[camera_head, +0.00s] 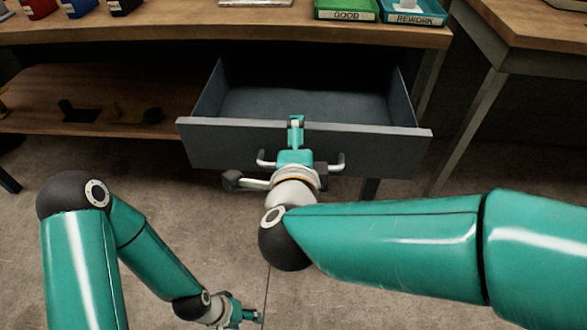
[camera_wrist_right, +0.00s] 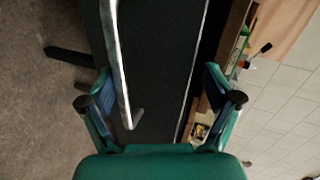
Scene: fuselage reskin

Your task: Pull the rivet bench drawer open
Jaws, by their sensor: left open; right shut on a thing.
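The grey rivet bench drawer (camera_head: 220,150) stands pulled out from under the wooden bench top, and its dark inside shows and looks empty. Its pale bar handle (camera_head: 338,164) is on the front face; the middle is hidden behind my right gripper (camera_head: 295,132). That gripper is shut on the handle. In the right wrist view the handle (camera_wrist_right: 119,60) runs as a long bar between the fingers of the right gripper (camera_wrist_right: 160,85), nearer the left finger. My left gripper (camera_head: 248,315) is open and empty, low over the floor at the bottom of the head view.
The bench top (camera_head: 180,28) carries a green GOOD tray (camera_head: 346,12), a teal REWORK tray (camera_head: 412,15) and small bins at the left. A lower shelf (camera_head: 150,90) holds several small parts. Another table (camera_head: 530,35) stands at right. Bare floor lies in front.

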